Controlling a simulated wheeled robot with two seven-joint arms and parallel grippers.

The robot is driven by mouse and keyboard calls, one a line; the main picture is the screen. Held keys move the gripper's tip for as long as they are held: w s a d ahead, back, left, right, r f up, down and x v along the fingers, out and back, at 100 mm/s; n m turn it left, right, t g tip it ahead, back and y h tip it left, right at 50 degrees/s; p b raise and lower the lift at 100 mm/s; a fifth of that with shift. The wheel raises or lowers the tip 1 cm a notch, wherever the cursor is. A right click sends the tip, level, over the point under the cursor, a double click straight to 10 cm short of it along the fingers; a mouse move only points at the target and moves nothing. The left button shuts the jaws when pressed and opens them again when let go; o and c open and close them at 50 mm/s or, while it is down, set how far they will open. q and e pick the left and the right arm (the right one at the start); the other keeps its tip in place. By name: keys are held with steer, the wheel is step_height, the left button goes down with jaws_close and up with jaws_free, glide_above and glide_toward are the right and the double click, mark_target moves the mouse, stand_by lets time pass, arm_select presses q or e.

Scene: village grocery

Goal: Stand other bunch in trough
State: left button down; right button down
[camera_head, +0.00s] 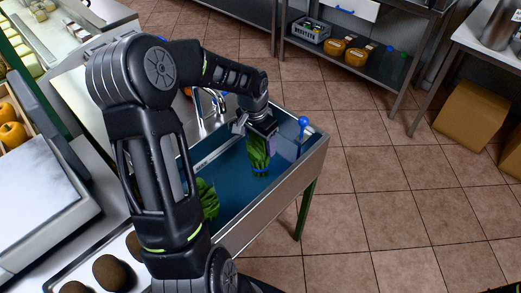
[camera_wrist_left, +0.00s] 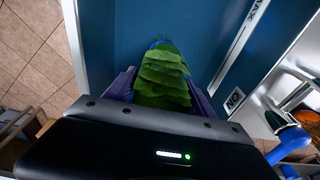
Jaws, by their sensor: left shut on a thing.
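My left gripper (camera_head: 261,134) is shut on a green leafy bunch (camera_head: 258,155) and holds it over the right part of the blue-lined trough (camera_head: 234,178). A blue band shows at the bunch's lower end. Whether that end touches the trough floor I cannot tell. In the left wrist view the bunch (camera_wrist_left: 162,78) lies between the two purple fingers, leaves overlapping, with the blue trough floor (camera_wrist_left: 205,25) beyond. Another green bunch (camera_head: 208,199) is in the near left part of the trough, partly hidden by my left arm. My right gripper is not in view.
A blue-headed object (camera_head: 303,122) stands at the trough's right end. A metal tap (camera_head: 218,101) is behind the trough. Brown round items (camera_head: 111,272) lie on the left counter. A shelf (camera_head: 352,62) stands at the back. The tiled floor (camera_head: 390,190) at right is clear.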

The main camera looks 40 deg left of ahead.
arm_select(q)
steer(key=shift+f, duration=1.95)
steer(key=c, duration=0.8)
jaws_free()
steer(key=shift+f, duration=0.15)
steer(key=o, duration=0.5)
steer(key=shift+r, duration=0.25)
steer(key=r, duration=0.4)
steer(key=s+r, duration=0.1)
steer(key=r, duration=0.7)
steer(key=shift+s, duration=0.4)
